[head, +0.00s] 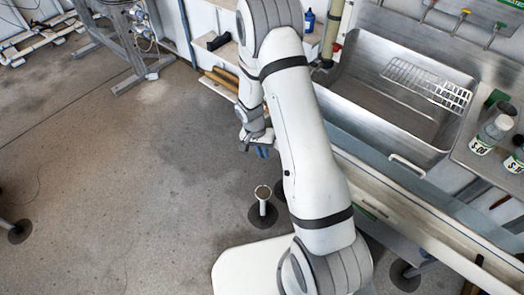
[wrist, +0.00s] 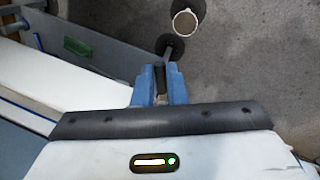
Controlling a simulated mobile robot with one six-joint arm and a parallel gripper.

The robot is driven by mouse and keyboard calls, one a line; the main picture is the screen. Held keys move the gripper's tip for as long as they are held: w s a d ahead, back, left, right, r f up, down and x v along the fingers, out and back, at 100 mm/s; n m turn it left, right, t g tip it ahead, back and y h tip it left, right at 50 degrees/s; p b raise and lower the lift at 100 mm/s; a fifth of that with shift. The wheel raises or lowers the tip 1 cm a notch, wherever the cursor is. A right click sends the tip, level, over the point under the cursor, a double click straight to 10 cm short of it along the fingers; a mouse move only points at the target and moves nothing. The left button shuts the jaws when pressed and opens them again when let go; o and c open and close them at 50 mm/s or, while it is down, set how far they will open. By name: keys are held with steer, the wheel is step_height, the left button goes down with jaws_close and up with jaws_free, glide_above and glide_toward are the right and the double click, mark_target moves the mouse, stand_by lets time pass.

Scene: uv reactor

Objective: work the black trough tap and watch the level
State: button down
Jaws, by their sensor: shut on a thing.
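My gripper (wrist: 159,88) has blue fingers closed on a dark, narrow piece, which I take to be the black trough tap (wrist: 160,76). Only a short part of it shows between and just beyond the fingertips. In the head view my gripper (head: 262,151) is low beside the trough's left end, and my arm hides the tap there. The long pale trough (head: 372,187) runs from behind my arm to the lower right. My arm covers its near-left part, and I cannot read a water level in it.
A steel sink (head: 370,95) with a wire rack (head: 427,84) stands behind the trough. Labelled bottles (head: 490,135) stand at right.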

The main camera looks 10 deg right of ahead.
steer(key=n+b, duration=0.1)
steer(key=d+n+b, duration=0.1)
steer(key=b, duration=0.1)
steer(key=shift+s+f+n+t, duration=0.2)
steer(key=shift+s+n+t, duration=0.1)
steer(key=shift+w+d+r+n+t+b, duration=0.1)
steer(key=shift+d+n+t+b, duration=0.4)
steer(key=shift+n, duration=1.25)
steer(key=shift+s+d+r+n+t+b, duration=0.1)
steer(key=shift+d+n+b, duration=0.4)
steer(key=shift+d+n, duration=0.9)
steer(key=shift+w+d+n+t+b, duration=0.1)
steer(key=shift+d+n+t+b, duration=0.3)
steer(key=shift+n, duration=1.75)
steer(key=shift+a, duration=0.1)
steer(key=c, duration=1.5)
jaws_free()
